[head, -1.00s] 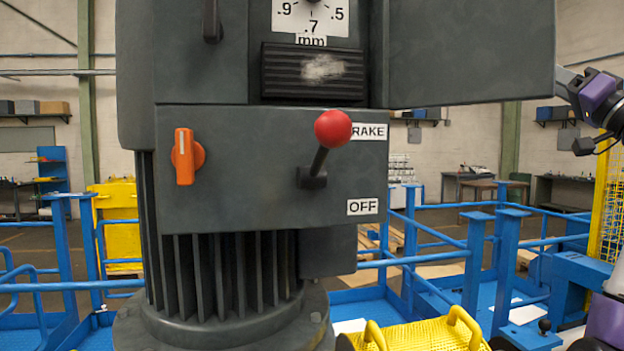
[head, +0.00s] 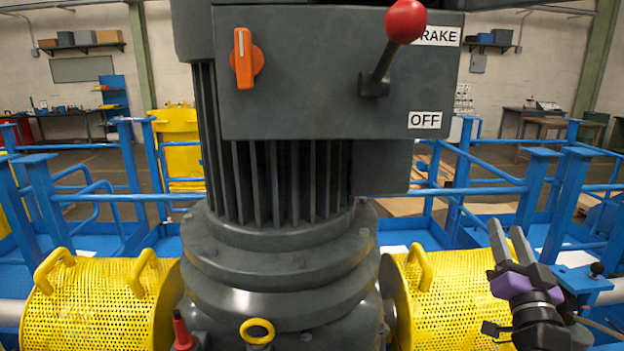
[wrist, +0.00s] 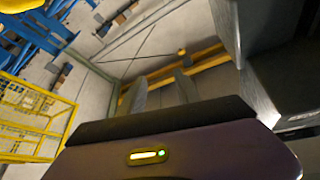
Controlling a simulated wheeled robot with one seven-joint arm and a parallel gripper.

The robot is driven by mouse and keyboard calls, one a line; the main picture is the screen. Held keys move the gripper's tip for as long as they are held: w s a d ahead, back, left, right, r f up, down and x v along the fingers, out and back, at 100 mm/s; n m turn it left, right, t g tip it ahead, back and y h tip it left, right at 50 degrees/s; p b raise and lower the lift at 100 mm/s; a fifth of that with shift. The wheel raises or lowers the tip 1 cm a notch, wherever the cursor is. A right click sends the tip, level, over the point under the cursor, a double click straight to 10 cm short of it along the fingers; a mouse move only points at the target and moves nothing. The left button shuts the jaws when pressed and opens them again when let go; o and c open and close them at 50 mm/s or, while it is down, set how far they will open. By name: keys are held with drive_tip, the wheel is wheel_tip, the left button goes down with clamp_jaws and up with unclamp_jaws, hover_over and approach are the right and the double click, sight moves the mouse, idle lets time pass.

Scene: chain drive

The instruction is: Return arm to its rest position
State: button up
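My gripper (head: 506,228) is at the lower right in the head view, on my purple and dark arm. Its two grey fingers point up, with a gap between them and nothing held. The fingers (wrist: 162,90) also show apart in the wrist view, beyond the purple housing. The gripper is to the right of the dark grey drive unit (head: 290,130) and appears apart from it. The unit carries a red-knobbed lever (head: 404,22) pointing up toward the BRAKE label, an OFF label (head: 425,120) and an upright orange switch (head: 244,62).
Yellow perforated guards with handles stand at left (head: 90,300) and right (head: 440,290) of the unit's base; the right one is close to my gripper. Blue railings (head: 480,190) surround the platform. A yellow mesh fence (wrist: 30,120) shows in the wrist view.

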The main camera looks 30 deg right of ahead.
drive_tip(key=s+a+f+n+y, duration=0.25)
drive_tip(key=a+f, duration=0.25)
drive_tip(key=a, duration=0.3)
drive_tip(key=s+a+f+n+t+y, duration=0.1)
drive_tip(key=s+a+f+n+y, duration=0.2)
drive_tip(key=a, duration=0.4)
drive_tip(key=s+a+f+n+y, duration=0.1)
drive_tip(key=s+a+f, duration=0.2)
drive_tip(key=a+f, duration=0.4)
drive_tip(key=s+a+f+n+g+y, duration=0.2)
drive_tip(key=s+a+f+y, duration=0.2)
drive_tip(key=s+a, duration=0.4)
drive_tip(key=s+a+f+n+g+y+b, duration=0.1)
drive_tip(key=s+a+f+n+y, duration=0.2)
drive_tip(key=s+a, duration=0.5)
drive_tip(key=shift+s+f+g+y, duration=0.4)
drive_tip(key=shift+s+f, duration=0.1)
drive_tip(key=shift+f, duration=0.1)
drive_tip(key=shift+d+n, duration=0.15)
drive_tip(key=shift+n, duration=0.1)
